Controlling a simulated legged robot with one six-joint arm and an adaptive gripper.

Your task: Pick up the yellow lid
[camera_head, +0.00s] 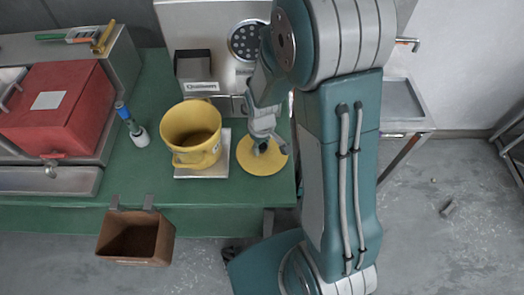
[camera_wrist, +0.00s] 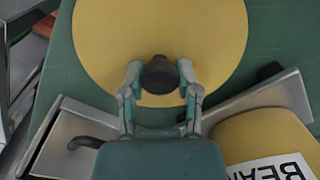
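The yellow lid (camera_head: 247,163) is a flat round disc at the right end of the green table, to the right of the yellow bucket. My gripper (camera_head: 262,144) is above the lid, pointing down. In the wrist view my gripper (camera_wrist: 160,76) has one finger on each side of the knob, both appearing to touch it. The lid looks level; whether it rests on the table or is slightly raised I cannot tell.
The yellow bucket (camera_head: 190,130) stands on a silver scale plate (camera_head: 186,173). The metal grinder (camera_head: 220,30) is behind. The table ends just right of the lid.

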